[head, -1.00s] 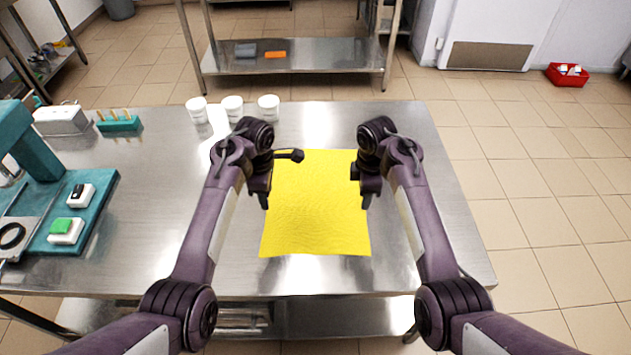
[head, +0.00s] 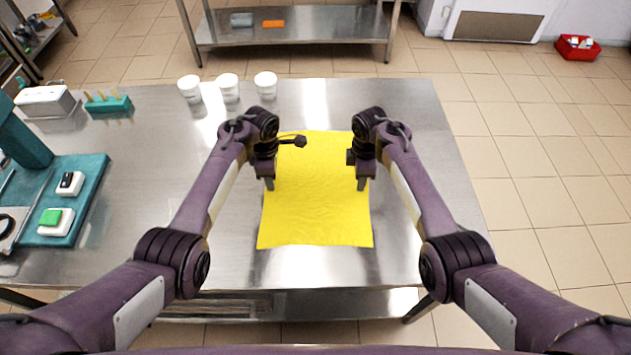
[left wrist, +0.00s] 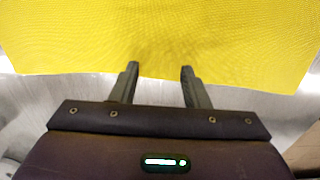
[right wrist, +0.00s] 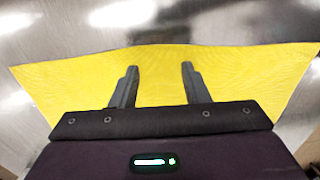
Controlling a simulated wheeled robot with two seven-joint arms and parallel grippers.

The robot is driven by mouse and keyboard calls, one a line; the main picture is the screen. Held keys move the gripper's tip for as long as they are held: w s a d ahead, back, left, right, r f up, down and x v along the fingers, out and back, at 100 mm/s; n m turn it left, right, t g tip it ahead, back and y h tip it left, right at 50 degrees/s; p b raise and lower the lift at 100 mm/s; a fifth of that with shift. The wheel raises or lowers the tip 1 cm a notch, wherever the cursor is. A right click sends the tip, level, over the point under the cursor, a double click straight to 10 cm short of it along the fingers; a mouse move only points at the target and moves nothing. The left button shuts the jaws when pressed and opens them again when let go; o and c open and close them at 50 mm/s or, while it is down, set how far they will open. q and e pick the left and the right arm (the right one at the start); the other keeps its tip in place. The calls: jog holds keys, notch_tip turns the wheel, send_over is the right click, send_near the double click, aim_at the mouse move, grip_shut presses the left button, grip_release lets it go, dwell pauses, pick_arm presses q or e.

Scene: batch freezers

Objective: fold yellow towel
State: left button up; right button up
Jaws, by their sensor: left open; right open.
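The yellow towel (head: 315,215) lies spread flat on the steel table (head: 140,240). My left gripper (head: 269,186) is open over the towel's left edge, and my right gripper (head: 362,186) is open over its right edge. In the left wrist view, the open fingers (left wrist: 160,72) reach the edge of the towel (left wrist: 160,30). In the right wrist view, the open fingers (right wrist: 158,72) are over the towel (right wrist: 230,75), with bare steel beyond. Neither gripper holds anything. I cannot tell whether the fingertips touch the cloth.
White cups (head: 228,87) stand at the table's back. A teal board (head: 75,215) with small devices and a teal rack (head: 108,104) are on the left. The table is clear in front of the towel and to its right. A red bin (head: 577,48) is on the floor.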

pick_arm(q)
jog(key=shift+s, duration=0.1)
pick_arm(e)
jog(key=shift+s, duration=0.1)
pick_arm(q)
jog(key=shift+f, duration=0.2)
pick_arm(e)
jog(key=shift+f, duration=0.2)
pick_arm(q)
grip_shut()
pick_arm(e)
grip_shut()
